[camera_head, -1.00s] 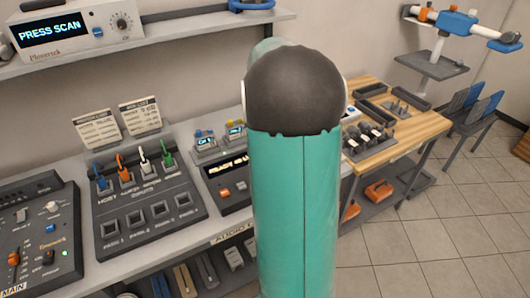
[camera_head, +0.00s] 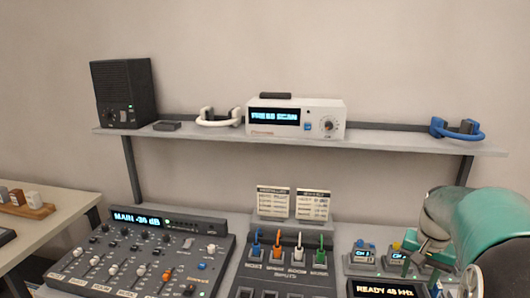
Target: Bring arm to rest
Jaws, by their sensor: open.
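My teal arm (camera_head: 490,215) with its dark rounded joint (camera_head: 505,272) is folded at the right edge of the view.
A mixing console (camera_head: 145,258) and a panel with coloured plugs (camera_head: 285,262) stand on the desk. A shelf (camera_head: 380,144) above holds a speaker (camera_head: 123,92), white headphones (camera_head: 219,117), a white scan unit (camera_head: 295,117) and blue headphones (camera_head: 457,130). A side table (camera_head: 50,222) stands left.

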